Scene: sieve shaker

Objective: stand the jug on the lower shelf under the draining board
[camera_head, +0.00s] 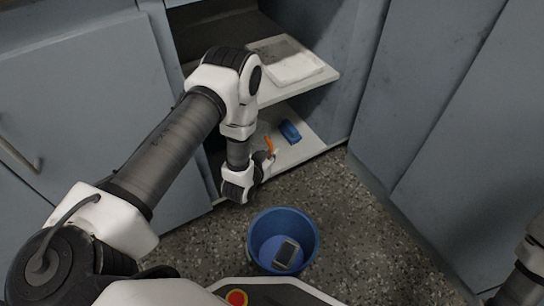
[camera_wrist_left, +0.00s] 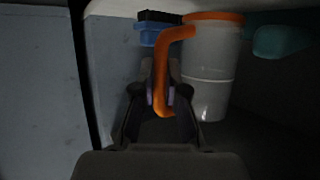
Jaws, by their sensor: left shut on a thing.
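The jug (camera_wrist_left: 208,75) has a pale grey body, an orange rim and an orange handle (camera_wrist_left: 174,55). My left gripper (camera_wrist_left: 163,98) is shut on the handle, with the body to the right of the fingers in the left wrist view. In the head view the left gripper (camera_head: 262,166) is at the front of the open cupboard, by the lower shelf (camera_head: 308,148). There only a bit of orange handle (camera_head: 269,145) shows; the arm hides most of the jug. I cannot tell whether its base touches the shelf. My right gripper is out of view.
A blue object (camera_head: 290,132) lies on the lower shelf, right of the jug. An upper shelf (camera_head: 325,76) above bears a pale tray-like item (camera_head: 296,68). A blue bucket (camera_head: 253,240) with a grey item inside stands on the speckled floor. Cupboard fronts flank the opening.

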